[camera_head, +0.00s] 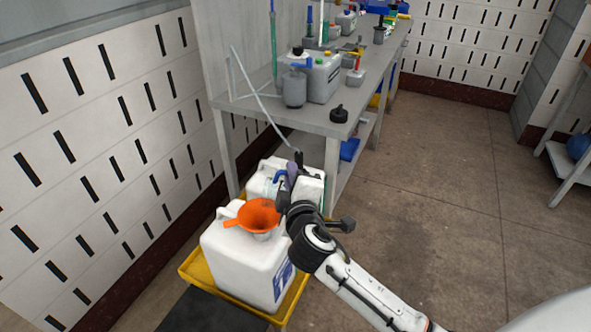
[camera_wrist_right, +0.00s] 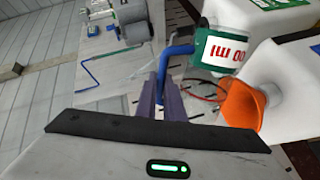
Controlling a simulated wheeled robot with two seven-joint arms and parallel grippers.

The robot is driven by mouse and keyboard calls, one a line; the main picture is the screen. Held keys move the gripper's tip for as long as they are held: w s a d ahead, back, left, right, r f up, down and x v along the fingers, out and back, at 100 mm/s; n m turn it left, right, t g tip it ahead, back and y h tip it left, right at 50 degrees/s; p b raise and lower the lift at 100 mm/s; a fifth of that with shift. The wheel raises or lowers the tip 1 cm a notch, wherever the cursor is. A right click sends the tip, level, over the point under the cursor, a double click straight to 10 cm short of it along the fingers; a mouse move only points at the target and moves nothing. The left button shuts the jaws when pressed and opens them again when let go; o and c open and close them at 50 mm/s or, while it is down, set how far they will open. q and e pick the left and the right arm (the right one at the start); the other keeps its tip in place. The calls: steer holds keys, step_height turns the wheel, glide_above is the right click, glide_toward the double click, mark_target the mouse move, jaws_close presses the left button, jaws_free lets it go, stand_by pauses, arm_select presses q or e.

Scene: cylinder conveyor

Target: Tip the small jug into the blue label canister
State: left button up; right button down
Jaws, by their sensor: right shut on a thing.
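The blue label canister (camera_head: 235,252) is a white container at the front of the yellow tray, with a blue label (camera_head: 284,283) on its right side. An orange funnel (camera_head: 258,215) sits in its top; it also shows in the wrist view (camera_wrist_right: 240,100). My right gripper (camera_head: 291,172) is shut on the blue handle (camera_wrist_right: 178,50) of the small jug (camera_wrist_right: 222,52), which is white and green with red lettering. In the head view the jug (camera_head: 262,184) is held behind the funnel, partly hidden by the gripper. Its exact tilt is unclear. My left gripper is not in view.
A second white canister (camera_head: 311,189) stands behind in the yellow tray (camera_head: 195,271). A grey bench (camera_head: 262,108) beyond holds a white canister (camera_head: 325,75), a grey bottle (camera_head: 294,89) and a black cap (camera_head: 339,114). The wall is close on the left; floor on the right is clear.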

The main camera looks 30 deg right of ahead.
mark_target(279, 172)
steer(key=shift+w+a+r+n+p, duration=0.2)
steer(key=shift+a+r+n+p, duration=0.2)
steer(key=shift+a+p, duration=0.15)
steer(key=shift+w+a+r+n+h+p, duration=0.2)
steer(key=shift+a+r+n+h+p, duration=0.1)
steer(key=shift+a+n, duration=0.1)
steer(key=shift+w+a+r+n+h, duration=0.15)
steer(key=shift+w+a+n, duration=0.05)
steer(key=shift+a+n, duration=0.2)
steer(key=shift+w+a+r+n+h, duration=0.15)
steer(key=shift+a+n, duration=0.15)
steer(key=shift+a, duration=0.15)
stand_by(0.7)
steer(key=shift+s+d+f+m+b, duration=0.2)
steer(key=shift+d+f+m+b, duration=0.15)
steer(key=shift+d+b, duration=0.15)
steer(key=shift+s+d+f+m+y+b, duration=0.2)
steer(key=shift+d+m+b, duration=0.1)
steer(key=shift+d+m, duration=0.15)
steer(key=shift+s+d+f+m+y+b, duration=0.2)
steer(key=shift+d+m+b, duration=0.1)
steer(key=shift+d, duration=0.1)
steer(key=shift+s+d+m, duration=0.1)
steer(key=shift+d+m, duration=0.2)
steer(key=shift+d+r, duration=0.1)
steer(key=shift+d, duration=0.05)
